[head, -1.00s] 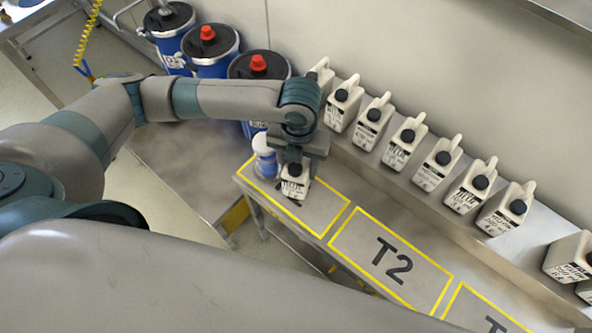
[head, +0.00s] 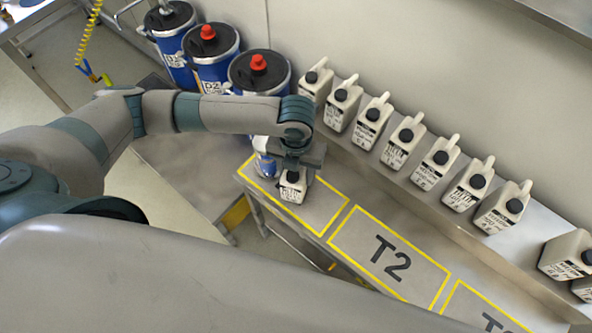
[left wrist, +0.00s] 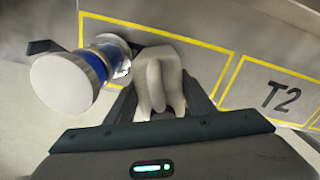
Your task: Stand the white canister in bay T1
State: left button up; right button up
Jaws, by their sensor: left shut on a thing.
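The white canister (head: 292,188) has a black cap and a printed label. My left gripper (head: 299,160) is shut on it from above and holds it upright within the yellow outline of bay T1 (head: 322,208). The canister covers the bay's lettering. I cannot tell whether its base touches the surface. The left wrist view shows the canister's handle and top (left wrist: 160,85) between the fingers (left wrist: 158,105), over the outlined bay (left wrist: 205,62). My right gripper is not in view.
A white-and-blue cylinder (head: 263,147) stands close to the canister's left, also large in the left wrist view (left wrist: 65,84). Blue drums (head: 258,77) stand behind. Several similar canisters (head: 404,141) line the back ledge. Bay T2 (head: 345,243) to the right is empty.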

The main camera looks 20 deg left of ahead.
pick_arm(q)
jog(key=shift+f, duration=0.1)
jog(key=o, duration=1.4)
notch_tip(320, 180, up, 11)
jog(key=shift+r+b, duration=0.1)
jog(key=shift+b, duration=1)
jog(key=shift+r, duration=0.55)
